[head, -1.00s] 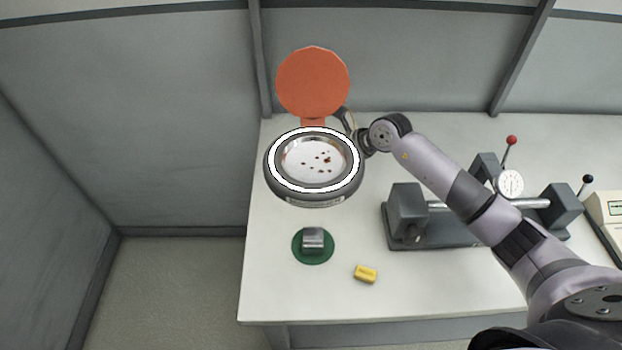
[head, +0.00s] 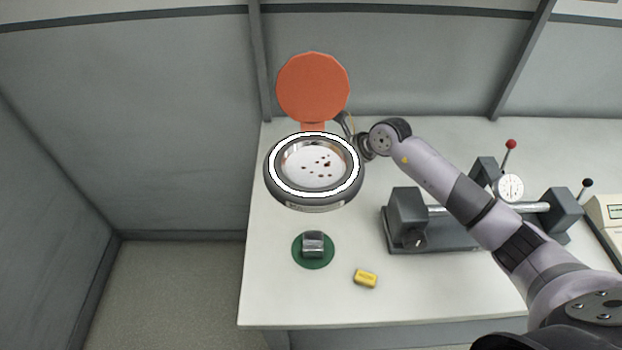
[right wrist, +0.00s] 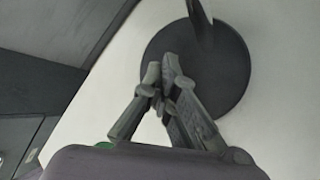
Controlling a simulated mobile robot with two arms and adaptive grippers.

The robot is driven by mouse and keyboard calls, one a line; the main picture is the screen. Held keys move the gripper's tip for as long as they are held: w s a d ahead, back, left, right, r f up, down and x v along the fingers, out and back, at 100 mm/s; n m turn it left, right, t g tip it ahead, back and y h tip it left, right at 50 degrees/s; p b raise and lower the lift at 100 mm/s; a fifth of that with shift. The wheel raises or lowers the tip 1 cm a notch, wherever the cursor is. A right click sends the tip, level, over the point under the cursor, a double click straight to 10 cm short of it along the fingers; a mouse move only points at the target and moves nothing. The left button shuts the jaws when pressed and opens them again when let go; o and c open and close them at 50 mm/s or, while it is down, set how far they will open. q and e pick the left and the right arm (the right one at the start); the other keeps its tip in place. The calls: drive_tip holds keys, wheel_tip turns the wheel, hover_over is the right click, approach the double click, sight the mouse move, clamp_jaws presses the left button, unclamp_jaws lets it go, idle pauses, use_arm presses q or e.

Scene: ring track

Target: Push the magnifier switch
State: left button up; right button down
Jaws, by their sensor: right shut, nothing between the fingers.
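The magnifier (head: 314,203) has a round dark head with a bright white ring around its lens and an orange lid (head: 313,88) standing open behind it. Dark spots show through the lens. My right arm reaches in from the right, and its end passes behind the magnifier head, which hides the gripper in the head view. In the right wrist view my right gripper (right wrist: 163,73) is shut and empty, its tips over or beside the edge of a dark round base (right wrist: 228,85) with a stem (right wrist: 200,24). I cannot make out the switch. My left gripper is not in view.
A green disc (head: 313,264) with a metal block (head: 313,244) and a yellow block (head: 365,278) lie on the white table (head: 275,300) in front. A grey fixture with a dial gauge (head: 509,187) stands at the right, below and behind my arm. Walls close off the back.

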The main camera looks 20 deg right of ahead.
drive_tip(key=shift+f, duration=0.1)
drive_tip(key=shift+f, duration=0.35)
idle(0.6)
drive_tip(key=shift+r, duration=0.5)
wheel_tip(320, 180, up, 6)
drive_tip(key=p, duration=0.5)
idle(0.6)
